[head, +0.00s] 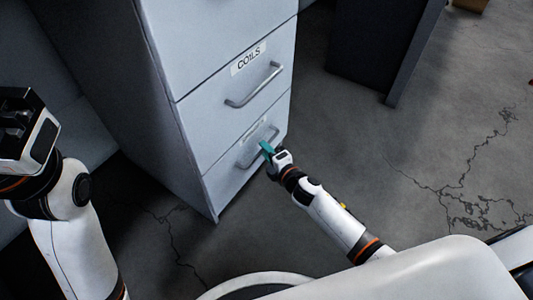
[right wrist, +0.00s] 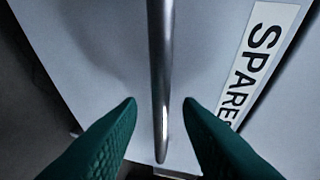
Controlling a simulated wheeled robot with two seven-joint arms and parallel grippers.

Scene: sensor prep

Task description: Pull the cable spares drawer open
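The cable spares drawer (head: 222,177) is the bottom drawer of a pale grey cabinet, and its front looks flush with the cabinet. Its label (right wrist: 261,58) reads "SPARES" in the right wrist view. Its metal bar handle (right wrist: 160,75) runs between the green fingers of my right gripper (right wrist: 160,104). These fingers are open, one on each side of the bar, with a gap visible on both sides. In the head view my right gripper (head: 267,149) is at this handle and hides part of it. My left gripper (head: 22,118) is raised at the left, away from the cabinet; its fingertips are unclear.
A drawer labelled "COILS" (head: 205,105) with its own bar handle (head: 254,86) is directly above, closed. A dark panel (head: 385,50) stands at the back right. The cracked concrete floor (head: 400,160) right of the cabinet is open.

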